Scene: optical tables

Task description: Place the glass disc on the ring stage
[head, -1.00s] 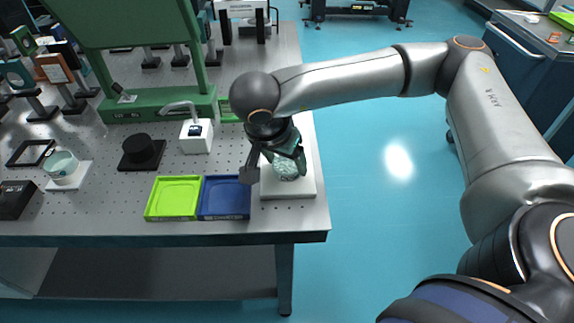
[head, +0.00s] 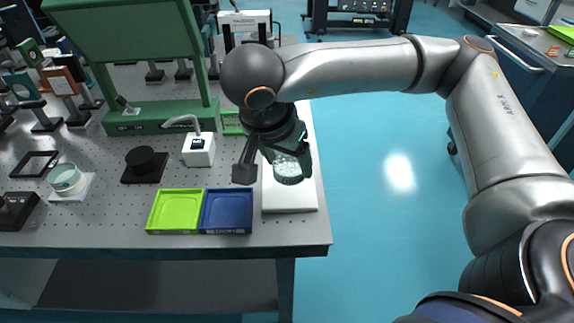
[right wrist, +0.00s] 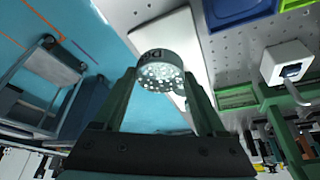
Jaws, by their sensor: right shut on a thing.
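The glass disc (head: 288,170), a short pale cylinder with a speckled face, is held by my right gripper (head: 277,168) above a white block at the table's right end. The right wrist view shows the disc (right wrist: 160,72) between the fingertips of my right gripper (right wrist: 161,85), with dark lettering on its side. A pale round holder with a ring-like rim (head: 65,178) stands on a white plate at the left; it looks like the ring stage, though I cannot be sure. My left gripper is not in view.
The white block (head: 290,200) has a bare top. Left of it lie blue (head: 227,228) and green (head: 175,230) trays. A black round piece (head: 145,160), a white box with a spout (head: 198,150) and a green stand (head: 160,115) are farther back. The perforated table (head: 110,210) is partly clear.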

